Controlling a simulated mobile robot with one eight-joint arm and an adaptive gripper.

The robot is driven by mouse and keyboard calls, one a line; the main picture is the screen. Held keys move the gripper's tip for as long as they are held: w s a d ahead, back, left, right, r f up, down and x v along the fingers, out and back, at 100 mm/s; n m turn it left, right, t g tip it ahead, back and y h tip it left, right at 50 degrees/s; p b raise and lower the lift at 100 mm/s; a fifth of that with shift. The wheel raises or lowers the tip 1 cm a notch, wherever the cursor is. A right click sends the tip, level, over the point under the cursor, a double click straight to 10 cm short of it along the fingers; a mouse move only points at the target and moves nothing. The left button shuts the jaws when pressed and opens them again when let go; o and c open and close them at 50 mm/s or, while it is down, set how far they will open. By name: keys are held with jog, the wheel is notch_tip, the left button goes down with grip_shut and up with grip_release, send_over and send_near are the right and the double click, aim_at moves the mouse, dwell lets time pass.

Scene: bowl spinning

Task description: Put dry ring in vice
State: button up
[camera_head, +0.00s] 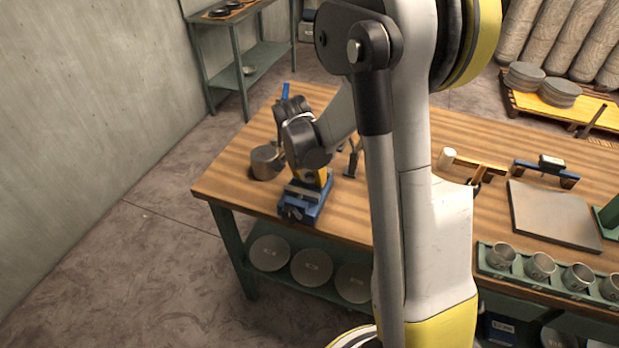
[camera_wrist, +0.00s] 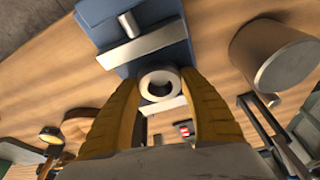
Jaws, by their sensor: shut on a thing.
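The blue vice (camera_head: 302,203) stands near the front left corner of the wooden workbench. It also fills the top of the wrist view (camera_wrist: 133,22), with one pale jaw plate (camera_wrist: 147,44) above the ring and another pale plate edge below it. The pale dry ring (camera_wrist: 160,72) sits between the tips of my two yellow fingers. My gripper (camera_wrist: 160,84) is shut on it, right over the vice. In the head view my gripper (camera_head: 318,178) reaches down onto the vice and the ring is hidden. I cannot tell whether the ring touches the jaws.
A grey metal cup (camera_head: 266,162) stands on the bench just left of the vice, close to my gripper. A hammer (camera_head: 465,165), a flat metal plate (camera_head: 555,214) and a green rack of cups (camera_head: 548,277) lie to the right. The bench's front left edge is close.

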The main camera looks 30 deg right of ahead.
jog(key=shift+f, duration=0.1)
jog(key=o, duration=1.4)
jog(key=p+v, duration=0.4)
jog(key=v, duration=0.8)
jog(key=shift+s+a+r+n+t+y, duration=0.45)
jog(key=shift+s+a+r+n+t, duration=0.5)
jog(key=shift+s+a+r+n, duration=1.05)
jog(key=shift+s+a+r+n+t+y, duration=0.5)
jog(key=shift+s+a+r+n+t, duration=0.55)
jog(key=shift+s+a+n, duration=1.8)
jog(key=shift+s+a+r+n+t+y, duration=0.45)
jog(key=shift+s+a+r+n+t, duration=0.75)
jog(key=shift+s, duration=2.2)
